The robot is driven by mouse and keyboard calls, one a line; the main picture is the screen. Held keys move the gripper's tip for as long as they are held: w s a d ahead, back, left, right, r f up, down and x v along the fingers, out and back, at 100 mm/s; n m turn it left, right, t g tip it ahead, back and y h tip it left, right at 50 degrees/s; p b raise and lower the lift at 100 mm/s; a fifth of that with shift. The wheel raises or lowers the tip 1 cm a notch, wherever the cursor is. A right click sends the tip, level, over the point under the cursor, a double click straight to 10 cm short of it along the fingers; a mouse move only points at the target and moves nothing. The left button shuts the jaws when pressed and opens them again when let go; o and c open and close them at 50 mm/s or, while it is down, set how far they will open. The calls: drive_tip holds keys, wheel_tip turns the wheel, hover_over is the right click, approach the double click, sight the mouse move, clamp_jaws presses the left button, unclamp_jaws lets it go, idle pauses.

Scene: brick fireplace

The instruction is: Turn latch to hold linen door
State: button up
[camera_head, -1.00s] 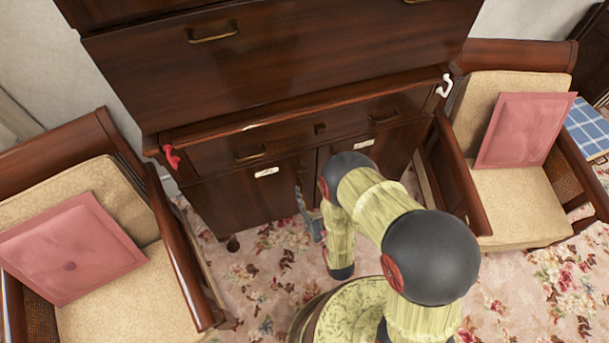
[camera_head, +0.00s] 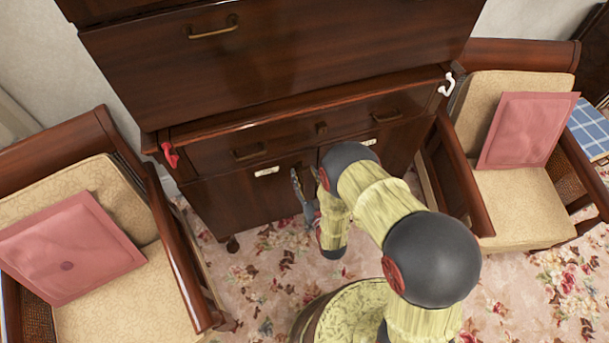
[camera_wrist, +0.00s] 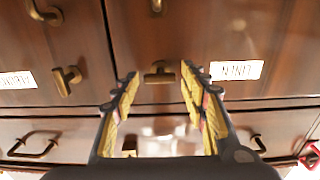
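The linen door (camera_head: 240,198) is the left lower cabinet door in the head view and looks shut. Its white label (camera_head: 267,171) reads LINEN upside down in the wrist view (camera_wrist: 237,70). A small brass latch (camera_wrist: 160,73) is on the dark wood left of that label in the wrist view, lying crosswise. My gripper (camera_wrist: 159,75) is open, with one finger on each side of this latch. Contact cannot be told. In the head view my gripper (camera_head: 303,178) is in front of the doors, partly hidden by my arm, and the latch cannot be made out.
Another brass latch (camera_wrist: 67,80) and a second label (camera_wrist: 15,80) are at left in the wrist view. A drawer (camera_head: 285,140) is above the doors. Armchairs with pink cushions (camera_head: 68,250) (camera_head: 526,130) flank the cabinet. A red item (camera_head: 170,154) sits on its left edge.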

drive_tip(key=c, duration=0.9)
drive_tip(key=shift+o, duration=0.2)
drive_tip(key=shift+n, duration=0.3)
drive_tip(key=n+b, duration=0.3)
drive_tip(key=n, duration=1.4)
drive_tip(key=shift+n, duration=0.3)
drive_tip(key=o, duration=1)
drive_tip(key=shift+o, duration=0.8)
